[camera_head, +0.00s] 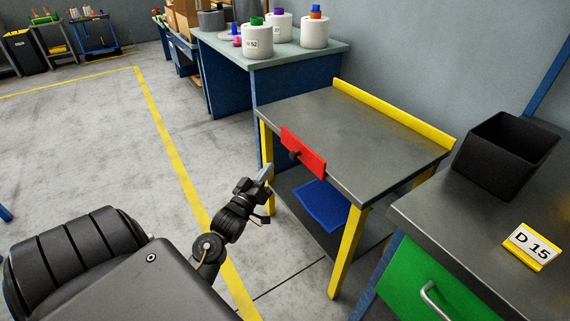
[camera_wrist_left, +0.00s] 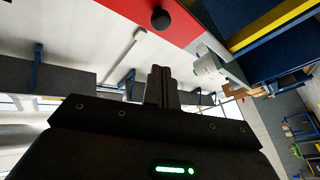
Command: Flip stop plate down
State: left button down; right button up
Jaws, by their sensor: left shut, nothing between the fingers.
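The red stop plate (camera_head: 303,153) stands at the front edge of the grey table (camera_head: 350,130), its upper part above the tabletop. A dark round knob (camera_head: 295,155) sits on its front face. My left gripper (camera_head: 265,173) is shut and empty, just in front of and below the plate, apart from it. In the left wrist view the shut fingers (camera_wrist_left: 161,85) point toward the red plate (camera_wrist_left: 190,22) and its black knob (camera_wrist_left: 161,19), with a gap between. My right gripper is not in view.
A yellow rail (camera_head: 390,112) runs along the table's back edge, and a blue mat (camera_head: 322,203) lies on its lower shelf. A black bin (camera_head: 507,150) stands on the right counter. Yarn bobbins (camera_head: 258,40) stand on the far table. Floor left of the table is clear.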

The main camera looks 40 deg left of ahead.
aim_at(297, 153)
pick_arm(q)
jog(key=shift+s+a+r+t, duration=0.1)
jog(key=shift+s+r+t, duration=0.05)
jog(key=shift+r, duration=0.35)
jog(key=shift+s+r+t, duration=0.1)
jog(key=shift+r+t, duration=0.05)
jog(key=shift+r, duration=0.3)
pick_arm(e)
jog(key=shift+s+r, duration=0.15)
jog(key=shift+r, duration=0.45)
pick_arm(q)
jog(key=shift+w, duration=0.1)
